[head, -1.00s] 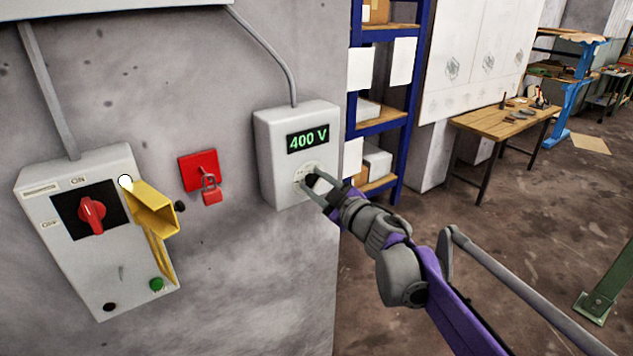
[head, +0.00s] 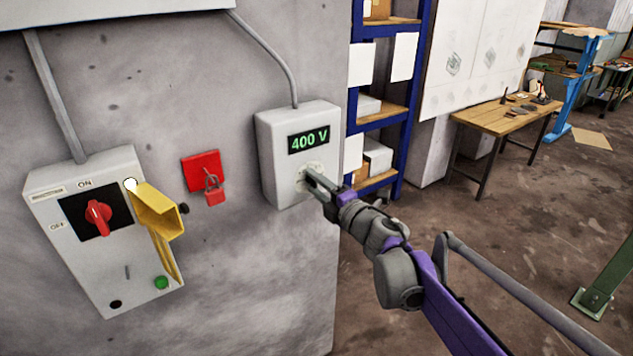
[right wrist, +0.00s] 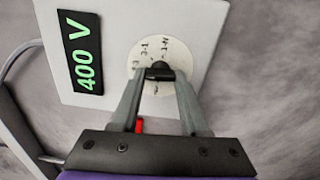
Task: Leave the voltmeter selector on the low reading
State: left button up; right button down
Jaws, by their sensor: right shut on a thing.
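The voltmeter (head: 283,178) is a pale grey box on the wall, with a green display (head: 308,139) that reads 400 V. In the right wrist view the display (right wrist: 82,52) shows the same reading. Below the display is a round white dial with small markings (right wrist: 152,52), too blurred to read. The black selector knob (right wrist: 160,71) sits at the dial's middle. My right gripper (head: 312,176) is at the dial, and its two fingers are shut on the knob. The gripper hides part of the dial in the head view. My left gripper is not in view.
At the left is a switch box (head: 93,275) with a red rotary switch (head: 98,217), a yellow flap (head: 158,209) and a green button (head: 161,282). A red padlock (head: 215,196) hangs beside it. A blue shelf (head: 410,110) and a wooden table (head: 490,119) stand beyond the wall's edge.

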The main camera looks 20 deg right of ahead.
jog(key=n+p, duration=0.1)
jog(key=n, duration=0.3)
jog(key=shift+n, duration=0.3)
jog(key=shift+f+n+p, duration=0.1)
jog(key=shift+n+p, duration=0.45)
jog(key=shift+n, duration=1.05)
jog(key=shift+c, duration=2)
grip_release()
jog(key=shift+d, duration=0.1)
jog(key=b+v, duration=0.1)
jog(key=v, duration=0.9)
jog(key=shift+s, duration=0.4)
jog(key=shift+d, duration=0.15)
